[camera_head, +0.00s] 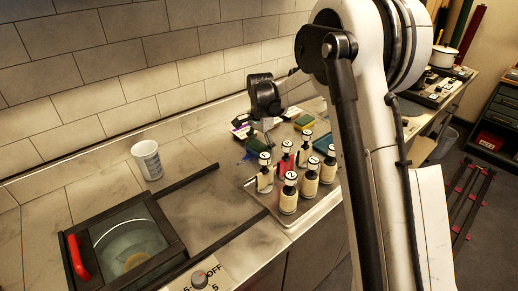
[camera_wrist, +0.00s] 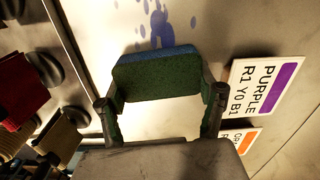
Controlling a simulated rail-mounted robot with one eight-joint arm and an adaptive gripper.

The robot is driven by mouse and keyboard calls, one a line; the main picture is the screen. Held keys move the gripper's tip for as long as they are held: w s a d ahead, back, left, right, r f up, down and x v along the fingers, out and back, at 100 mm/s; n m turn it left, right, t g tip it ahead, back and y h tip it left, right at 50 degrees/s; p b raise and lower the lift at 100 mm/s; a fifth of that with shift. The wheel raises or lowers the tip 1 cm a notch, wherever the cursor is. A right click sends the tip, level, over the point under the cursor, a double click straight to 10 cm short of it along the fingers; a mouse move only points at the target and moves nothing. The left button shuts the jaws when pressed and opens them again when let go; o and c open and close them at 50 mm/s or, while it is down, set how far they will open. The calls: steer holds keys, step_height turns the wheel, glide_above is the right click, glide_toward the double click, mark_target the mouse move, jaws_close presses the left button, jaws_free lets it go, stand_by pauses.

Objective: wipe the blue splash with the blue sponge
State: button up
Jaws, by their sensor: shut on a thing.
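My gripper (camera_wrist: 160,88) is shut on a sponge (camera_wrist: 155,78) in the wrist view. The sponge has a dark green face and a blue layer along its far edge. The blue splash (camera_wrist: 160,27) lies on the pale counter just beyond the sponge, as a blotch with scattered drops. In the head view my gripper (camera_head: 266,132) is over the counter with the sponge (camera_head: 257,146) below it. Part of the splash (camera_head: 246,157) shows left of the sponge. I cannot tell whether the sponge touches the counter.
Several dark bottles with cream labels and a red one (camera_head: 287,158) stand on a tray (camera_head: 281,217) close by. Another sponge (camera_head: 303,122) lies behind. A card reading PURPLE (camera_wrist: 265,88) lies right of my gripper. A white cup (camera_head: 148,160) stands left.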

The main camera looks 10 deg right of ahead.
steer(key=shift+w+d, duration=0.2)
steer(key=shift+d, duration=0.15)
steer(key=shift+w+d+r, duration=0.15)
steer(key=shift+d, duration=0.1)
step_height(320, 180, up, 3)
steer(key=shift+a+f+p, duration=0.15)
steer(key=shift+p, duration=0.4)
steer(key=shift+r+p, duration=0.3)
steer(key=shift+r, duration=0.35)
steer(key=shift+r+p, duration=0.75)
steer(key=shift+r, duration=1.15)
